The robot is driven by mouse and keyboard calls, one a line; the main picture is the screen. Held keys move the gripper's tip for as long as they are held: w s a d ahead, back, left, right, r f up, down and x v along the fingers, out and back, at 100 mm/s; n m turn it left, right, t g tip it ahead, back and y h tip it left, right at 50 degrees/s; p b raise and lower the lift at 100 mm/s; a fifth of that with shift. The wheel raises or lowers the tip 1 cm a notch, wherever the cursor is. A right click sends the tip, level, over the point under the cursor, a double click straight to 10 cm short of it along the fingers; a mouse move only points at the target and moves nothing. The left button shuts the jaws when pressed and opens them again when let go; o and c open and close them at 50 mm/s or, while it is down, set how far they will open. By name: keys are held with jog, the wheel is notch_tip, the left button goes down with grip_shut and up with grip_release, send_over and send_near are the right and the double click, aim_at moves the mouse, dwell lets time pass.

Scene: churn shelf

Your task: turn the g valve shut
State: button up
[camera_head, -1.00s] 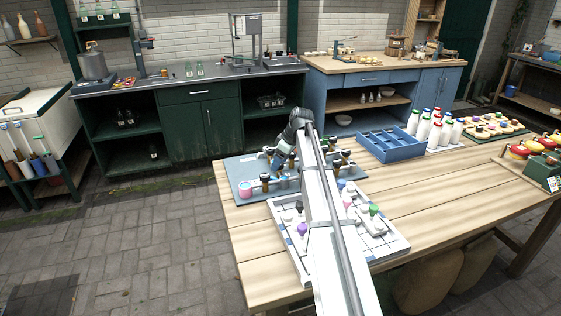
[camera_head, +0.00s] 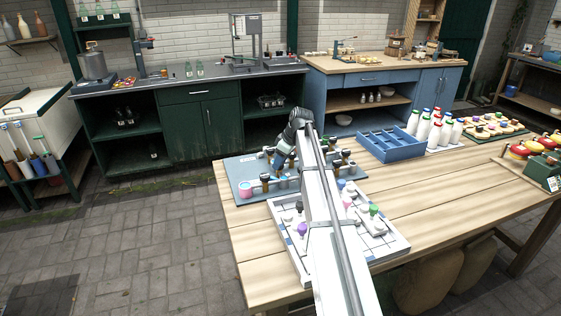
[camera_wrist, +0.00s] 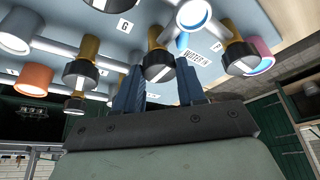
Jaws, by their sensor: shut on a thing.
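A blue-grey panel (camera_head: 243,190) lies on the wooden table, with valves that have black knobs and brass-coloured stems. My gripper (camera_wrist: 160,88) has its two blue fingers on either side of one black knob with a white line (camera_wrist: 158,68), and is shut on it. A G label (camera_wrist: 124,26) is on the panel to the left of this valve, between it and a neighbouring valve (camera_wrist: 80,70); which valve it marks is not certain. In the head view my gripper (camera_head: 279,163) is at the panel, and the arm hides part of it.
A white pipe end (camera_wrist: 194,14) and a "WATER IN" label (camera_wrist: 195,55) are close to the held knob. Another valve (camera_wrist: 238,56) stands to the right. A white board with coloured pegs (camera_head: 295,245) and a blue crate (camera_head: 390,146) share the table.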

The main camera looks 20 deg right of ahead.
jog(key=m, duration=0.2)
jog(key=m+h, duration=0.1)
jog(key=m, duration=0.1)
jog(key=shift+s+a+t, duration=0.15)
jog(key=shift+t, duration=0.15)
jog(key=m+h, duration=0.2)
jog(key=m, duration=0.2)
jog(key=shift+a+m, duration=0.1)
jog(key=shift+m, duration=0.2)
jog(key=m+h, duration=0.2)
jog(key=m, duration=0.2)
jog(key=shift+a, duration=0.1)
jog(key=shift+m+g+h, duration=0.4)
jog(key=shift+m+h, duration=0.2)
jog(key=shift+m, duration=1.9)
jog(key=o, duration=1)
jog(key=shift+o, duration=0.2)
